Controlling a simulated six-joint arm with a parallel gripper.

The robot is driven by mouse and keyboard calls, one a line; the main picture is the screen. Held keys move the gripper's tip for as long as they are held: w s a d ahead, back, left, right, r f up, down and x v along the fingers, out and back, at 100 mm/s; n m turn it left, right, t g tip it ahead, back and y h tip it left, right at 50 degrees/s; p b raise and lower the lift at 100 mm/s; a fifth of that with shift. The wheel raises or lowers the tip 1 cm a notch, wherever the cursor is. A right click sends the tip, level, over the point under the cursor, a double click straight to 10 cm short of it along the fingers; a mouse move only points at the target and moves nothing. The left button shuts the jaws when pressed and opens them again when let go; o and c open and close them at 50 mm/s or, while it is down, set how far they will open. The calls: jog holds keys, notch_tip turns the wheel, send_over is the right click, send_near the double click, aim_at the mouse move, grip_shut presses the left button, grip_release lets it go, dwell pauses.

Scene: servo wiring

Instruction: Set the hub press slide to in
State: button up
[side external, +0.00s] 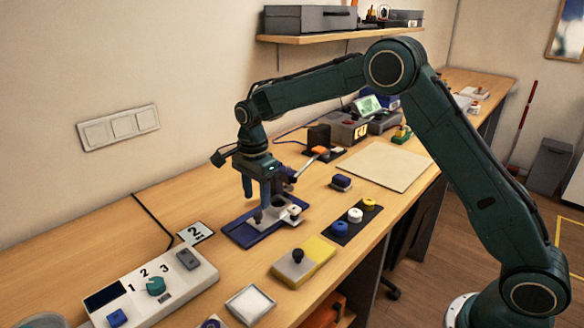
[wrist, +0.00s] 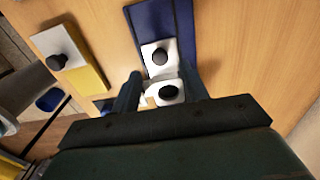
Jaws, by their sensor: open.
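My gripper (side external: 256,203) is open, with its fingers pointing down over a blue base (side external: 240,234) that carries pale blocks. No label shows that this is the hub press. In the wrist view my gripper (wrist: 160,74) has one finger on each side of the pale blocks on the blue base (wrist: 155,22). One pale block (wrist: 150,46) has a dark round top or hole, and a dark round knob (wrist: 169,92) sits nearer, between the fingers. I cannot tell whether the fingers touch anything. In the side view the fingers hide part of the blocks.
A dark strip (side external: 341,234) holds white and yellow round parts. A control box (side external: 140,292) with a teal dial stands front left. A pale mat (side external: 385,165) lies clear farther right.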

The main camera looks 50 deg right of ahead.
aim_at(258, 214)
jog(key=shift+f, duration=2.45)
grip_shut()
